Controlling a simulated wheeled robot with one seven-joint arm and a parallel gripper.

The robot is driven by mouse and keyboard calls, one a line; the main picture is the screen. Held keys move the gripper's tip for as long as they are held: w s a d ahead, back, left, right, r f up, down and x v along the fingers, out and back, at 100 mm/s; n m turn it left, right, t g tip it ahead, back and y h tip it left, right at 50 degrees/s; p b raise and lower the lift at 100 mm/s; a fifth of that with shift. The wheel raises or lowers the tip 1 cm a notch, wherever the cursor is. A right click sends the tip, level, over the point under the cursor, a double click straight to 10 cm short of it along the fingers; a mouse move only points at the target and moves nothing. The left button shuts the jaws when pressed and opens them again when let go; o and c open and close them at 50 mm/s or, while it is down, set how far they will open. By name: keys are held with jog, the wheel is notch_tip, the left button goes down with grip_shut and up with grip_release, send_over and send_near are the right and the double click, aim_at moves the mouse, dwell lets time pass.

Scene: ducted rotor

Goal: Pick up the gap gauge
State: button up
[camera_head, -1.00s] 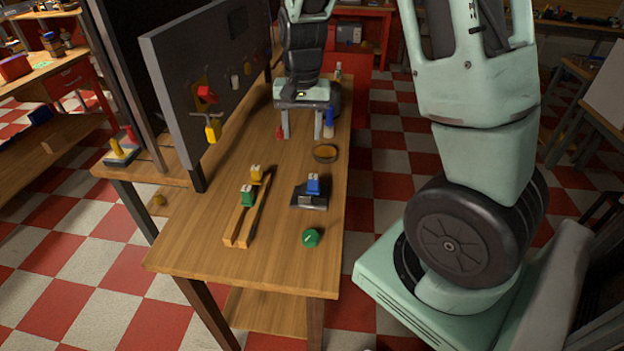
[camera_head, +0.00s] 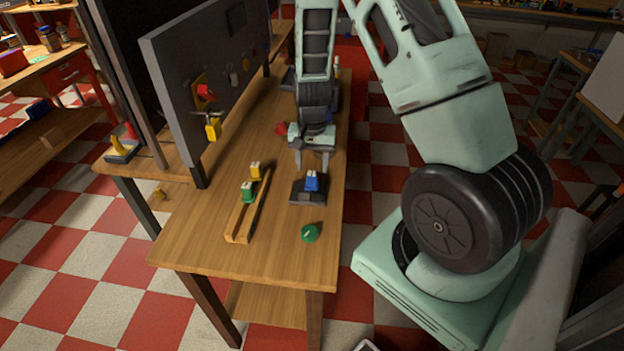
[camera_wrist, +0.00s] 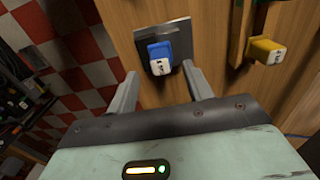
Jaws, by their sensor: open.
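A blue block (camera_head: 312,181) with a pale label stands on a dark grey base (camera_head: 302,197) near the table's right edge. A green block (camera_head: 247,194) and a yellow block (camera_head: 255,170) sit at a wooden rack (camera_head: 240,226) to its left. No readable mark shows which piece is the gap gauge. My gripper (camera_head: 312,166) is open and empty, just behind and above the blue block. In the wrist view the blue block (camera_wrist: 160,57) shows between and beyond my fingertips (camera_wrist: 160,72), with no visible contact. The yellow block (camera_wrist: 266,51) is right of them.
A green knob-like object (camera_head: 310,233) lies in front of the dark base. A grey upright panel (camera_head: 170,75) with red and yellow fittings (camera_head: 212,128) stands along the table's left side.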

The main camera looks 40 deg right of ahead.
aim_at(312, 172)
jog(key=shift+w+d+f+p, duration=0.1)
jog(key=shift+f+p, duration=0.85)
jog(key=shift+f, duration=1.5)
grip_shut()
